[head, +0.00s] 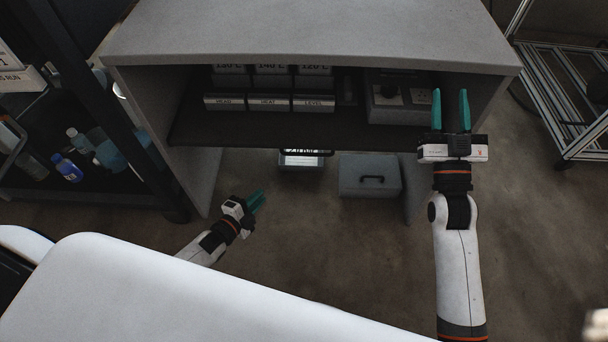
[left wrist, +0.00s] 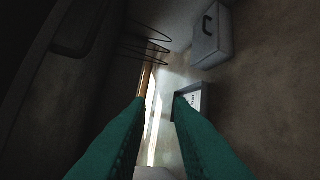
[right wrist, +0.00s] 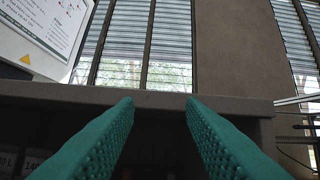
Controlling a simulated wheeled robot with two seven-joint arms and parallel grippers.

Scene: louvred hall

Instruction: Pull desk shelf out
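The grey desk (head: 310,35) stands ahead of me, open at the front. Its dark shelf (head: 250,132) sits under the top and holds labelled boxes and a grey device. My right gripper (head: 450,100) is open and empty, fingers pointing forward at the right end of the shelf, near the device; contact cannot be told. In the right wrist view the desk top's edge (right wrist: 160,97) lies beyond its fingertips. My left gripper (head: 259,199) is partly open and empty, low in front of the desk and below shelf height. In the left wrist view nothing is between its fingers (left wrist: 160,98).
A grey case with a handle (head: 370,176) and a small labelled bin (head: 302,159) are below the shelf. A dark rack with bottles (head: 66,168) stands left. A metal frame (head: 570,100) stands right. The floor between desk and rack is narrow.

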